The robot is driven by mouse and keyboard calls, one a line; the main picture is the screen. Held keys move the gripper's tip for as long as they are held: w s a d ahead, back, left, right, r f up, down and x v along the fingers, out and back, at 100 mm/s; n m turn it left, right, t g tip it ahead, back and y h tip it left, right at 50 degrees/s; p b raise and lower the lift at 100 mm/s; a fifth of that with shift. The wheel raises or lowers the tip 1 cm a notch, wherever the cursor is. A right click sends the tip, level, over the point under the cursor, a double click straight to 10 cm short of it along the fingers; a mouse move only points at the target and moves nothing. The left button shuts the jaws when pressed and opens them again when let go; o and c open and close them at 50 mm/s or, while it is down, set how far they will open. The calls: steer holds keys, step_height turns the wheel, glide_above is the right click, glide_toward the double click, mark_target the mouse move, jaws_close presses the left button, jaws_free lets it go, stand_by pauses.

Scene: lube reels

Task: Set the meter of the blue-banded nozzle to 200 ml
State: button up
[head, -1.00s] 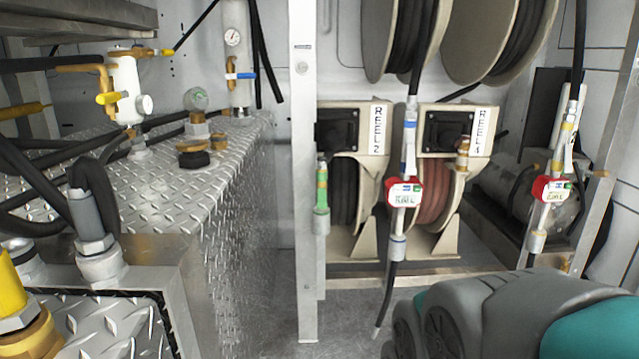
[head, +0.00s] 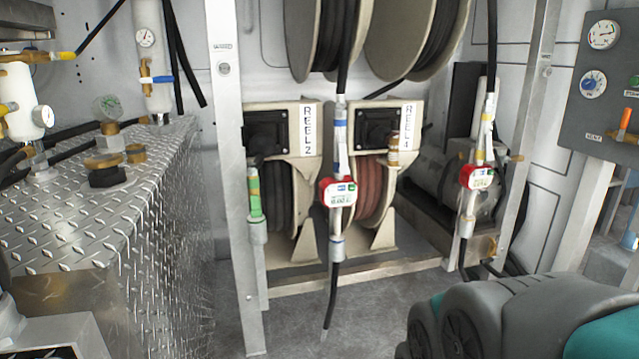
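The blue-banded nozzle (head: 341,135) hangs upright in front of the two lower reels, with blue bands above and below its meter. Its red meter (head: 338,193) has a small white display, too small to read. A second nozzle (head: 485,130) with a yellow band hangs to the right and has a similar red meter (head: 478,177). A green-banded fitting (head: 254,193) stands at the left, by the white post. My gripper is not in view; only grey and teal parts of my arm show at the bottom right.
Reels labelled REEL 2 (head: 308,130) and REEL 4 (head: 406,128) stand behind. A white post (head: 232,200) and a diamond-plate box (head: 160,215) are at left. A gauge panel (head: 605,125) is at right. Grey floor (head: 300,330) lies open below the nozzle.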

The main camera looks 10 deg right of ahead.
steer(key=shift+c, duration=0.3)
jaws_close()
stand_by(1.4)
